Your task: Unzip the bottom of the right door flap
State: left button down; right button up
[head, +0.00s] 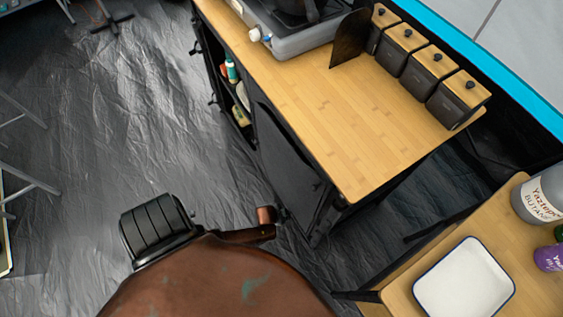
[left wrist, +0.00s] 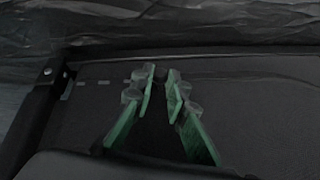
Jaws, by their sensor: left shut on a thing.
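In the left wrist view my left gripper (left wrist: 160,74) has green-padded fingers that close toward each other at the tips. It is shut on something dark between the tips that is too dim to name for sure. Behind the fingers is a dark, smooth panel (left wrist: 245,90) with a thin pale line across its far part; I cannot tell whether it is the door flap. No zip pull can be made out. The head view shows neither gripper, and no door flap can be made out there.
A wooden-topped kitchen unit (head: 330,105) stands at upper right with a stove (head: 295,40) and several black canisters (head: 459,98). A second table (head: 535,290) at lower right holds a white tray (head: 463,280) and a grey bottle (head: 540,198). The crinkled black floor (head: 120,130) is open at left.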

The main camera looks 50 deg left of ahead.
pick_arm(q)
jog(key=d, duration=0.7)
jog(key=shift+s, duration=0.25)
pick_arm(e)
notch_tip(320, 180, down, 3)
jog(key=shift+d+r, duration=0.15)
jog(key=shift+r, duration=0.05)
pick_arm(q)
jog(key=c, duration=1.9)
grip_release()
pick_arm(e)
jog(key=shift+s, duration=0.1)
pick_arm(q)
jog(key=v, duration=1.2)
pick_arm(e)
jog(key=shift+c, duration=0.3)
